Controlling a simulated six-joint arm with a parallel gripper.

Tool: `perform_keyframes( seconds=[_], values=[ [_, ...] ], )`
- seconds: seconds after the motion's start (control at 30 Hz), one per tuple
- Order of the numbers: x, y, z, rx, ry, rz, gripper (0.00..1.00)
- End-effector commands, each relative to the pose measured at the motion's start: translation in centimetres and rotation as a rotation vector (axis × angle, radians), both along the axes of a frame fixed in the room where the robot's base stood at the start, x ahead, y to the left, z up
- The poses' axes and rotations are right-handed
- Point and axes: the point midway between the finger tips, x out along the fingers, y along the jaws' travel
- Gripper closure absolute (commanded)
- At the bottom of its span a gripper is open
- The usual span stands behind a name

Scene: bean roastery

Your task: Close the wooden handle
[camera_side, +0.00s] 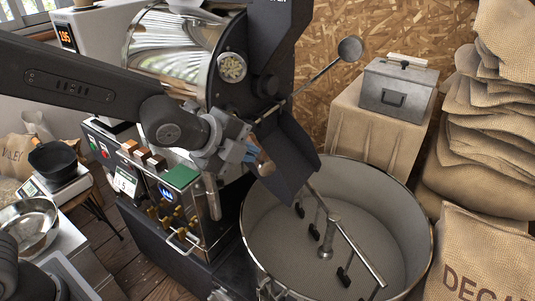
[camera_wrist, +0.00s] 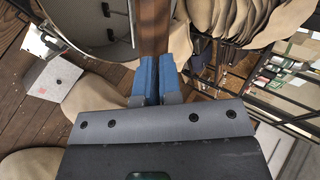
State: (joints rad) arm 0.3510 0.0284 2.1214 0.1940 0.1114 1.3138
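My gripper (camera_side: 252,152) is at the front of the roaster drum, beside the dark discharge chute (camera_side: 287,160). In the side view, a small brown wooden handle (camera_side: 265,166) shows right at its blue fingertips, partly hidden by them. In the wrist view, my blue fingers (camera_wrist: 157,84) are close together, and a brown wooden strip (camera_wrist: 154,32), which looks like the handle, runs up from their tips. I cannot tell whether the fingers grip it or only stand beside it. The chute hangs tilted over the round cooling tray.
The cooling tray (camera_side: 254,240) with its stirring arm (camera_side: 350,240) stands below and right of my gripper. A control panel (camera_side: 165,192) is below left. A grey metal box (camera_side: 415,91) sits on a sack-covered stand behind. Burlap sacks (camera_side: 495,150) fill the right side.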

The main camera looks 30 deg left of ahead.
Motion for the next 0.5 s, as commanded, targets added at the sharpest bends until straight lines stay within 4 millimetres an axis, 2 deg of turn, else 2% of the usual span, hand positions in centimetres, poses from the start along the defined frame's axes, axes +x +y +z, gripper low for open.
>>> perform_keyframes(
  seconds=[0.17,0.37,0.5],
  values=[
    [0.4,-1.6,1.6,0.081,0.146,0.018,1.00],
    [0.8,-5.1,3.3,0.275,0.288,-0.051,1.00],
    [0.1,-7.8,5.2,0.439,0.402,-0.090,1.00]
  ],
)
